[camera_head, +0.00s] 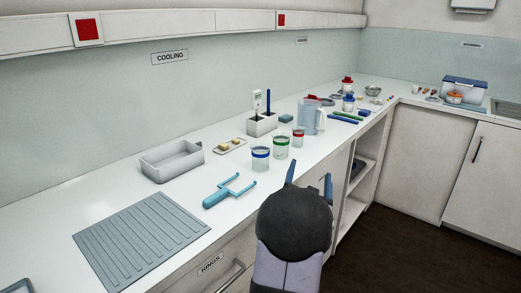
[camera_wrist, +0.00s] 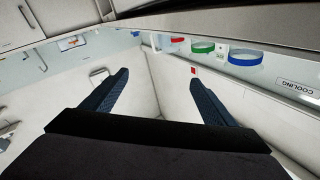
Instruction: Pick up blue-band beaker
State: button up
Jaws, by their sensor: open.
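The blue-band beaker (camera_head: 260,162) is clear and stands upright on the white counter, left of the green-band beaker (camera_head: 281,151) and the red-band beaker (camera_head: 298,140). In the wrist view, the blue-band beaker (camera_wrist: 245,57) shows as a blue band at the upper right, beside the green (camera_wrist: 203,47) and red (camera_wrist: 178,40) bands. My gripper (camera_head: 308,178) is open and empty, near the counter's front edge, to the right of the blue-band beaker and apart from it. Its two dark blue fingers are spread in the wrist view (camera_wrist: 160,80), with the beakers outside them.
A light-blue fork-shaped tool (camera_head: 222,192) lies front left of the blue-band beaker. A grey tray (camera_head: 172,162), a small dish (camera_head: 229,146), a white holder (camera_head: 262,124) and a pitcher (camera_head: 308,116) stand nearby. A ribbed grey mat (camera_head: 140,238) lies at the left.

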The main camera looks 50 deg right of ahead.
jog(key=w+a+r+n+t+y+p, duration=0.1)
jog(key=w+a+r+n+t+p, duration=0.2)
jog(key=r, duration=0.4)
jog(key=w+a+r+n+t+p, duration=0.1)
jog(key=w+a+r+n+t, duration=0.2)
jog(key=w+r, duration=0.3)
jog(key=w+a+r+n+t+y+p, duration=0.1)
jog(key=w+a+r+n+t+p, duration=0.2)
jog(key=r, duration=0.4)
jog(key=m+g+y+b, duration=0.2)
jog(key=g+b, duration=0.1)
jog(key=g, duration=0.2)
send_near(262, 152)
jog(key=x, duration=0.3)
jog(key=shift+w, duration=0.35)
jog(key=shift+f+p, duration=0.2)
jog(key=shift+p, duration=0.1)
jog(key=shift+p+x, duration=1.15)
jog(key=shift+x, duration=2.6)
jog(key=shift+s+d+r, duration=0.1)
jog(key=shift+s, duration=0.05)
jog(key=c, duration=1.1)
